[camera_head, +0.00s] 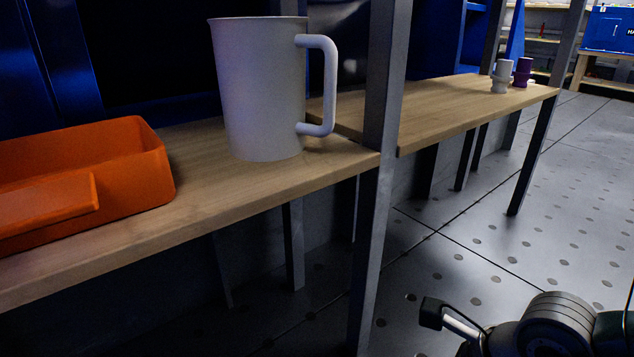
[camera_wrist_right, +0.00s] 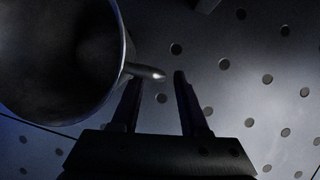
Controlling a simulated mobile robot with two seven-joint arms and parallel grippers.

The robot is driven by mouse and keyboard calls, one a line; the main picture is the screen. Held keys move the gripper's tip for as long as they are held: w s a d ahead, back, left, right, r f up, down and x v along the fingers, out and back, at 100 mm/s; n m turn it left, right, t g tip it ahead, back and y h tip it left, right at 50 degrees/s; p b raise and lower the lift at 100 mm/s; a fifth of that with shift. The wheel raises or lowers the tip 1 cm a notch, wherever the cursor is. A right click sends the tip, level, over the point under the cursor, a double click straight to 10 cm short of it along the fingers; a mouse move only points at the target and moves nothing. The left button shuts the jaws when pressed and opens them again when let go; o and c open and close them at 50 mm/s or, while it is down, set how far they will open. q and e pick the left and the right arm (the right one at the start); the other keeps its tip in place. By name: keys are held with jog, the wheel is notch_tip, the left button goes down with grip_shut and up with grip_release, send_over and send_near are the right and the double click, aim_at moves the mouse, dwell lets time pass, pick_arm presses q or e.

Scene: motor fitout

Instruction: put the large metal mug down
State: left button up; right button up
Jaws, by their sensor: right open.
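A large pale grey mug (camera_head: 265,90) stands upright on the wooden shelf in the head view, its handle pointing right. The right wrist view shows a dark, metallic-looking mug (camera_wrist_right: 62,60) from above, at the upper left. Its handle (camera_wrist_right: 145,72) reaches toward the space between my right gripper's fingertips (camera_wrist_right: 155,82). My right gripper is open; whether a finger touches the handle is unclear. Floor shows around this mug and its base is hidden, so I cannot tell what supports it or whether it is the shelf mug. My left gripper is not in view.
An orange bin (camera_head: 150,170) sits left of the shelf mug. A grey post (camera_head: 380,120) rises just right of it. Two small objects, pale (camera_head: 502,77) and purple (camera_head: 522,72), stand on the farther shelf. The perforated floor (camera_head: 450,260) is open at right.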

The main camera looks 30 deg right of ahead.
jog(key=p+v, duration=0.8)
jog(key=v, duration=0.3)
jog(key=w+a+r+m+t+y, duration=0.3)
jog(key=w+a+r+m+t, duration=0.45)
jog(key=w+a+r, duration=0.35)
jog(key=w+d+r+m+t+h, duration=0.3)
jog(key=d+r+m+t+h, duration=0.15)
jog(key=r+m, duration=0.55)
jog(key=s+d+r+m+g+h, duration=0.1)
jog(key=s+d+m+g+h, duration=0.1)
jog(key=d+m+h, duration=0.6)
jog(key=s+a+f+m+g+y, duration=0.3)
jog(key=s+a+m+g+y, duration=0.1)
jog(key=s, duration=0.3)
jog(key=s+a+f+m+g+y, duration=0.4)
jog(key=s+a+m+g, duration=0.2)
jog(key=s+a+m, duration=0.1)
jog(key=shift+s+a+g, duration=0.3)
jog(key=shift+s, duration=0.05)
jog(key=shift+m, duration=0.25)
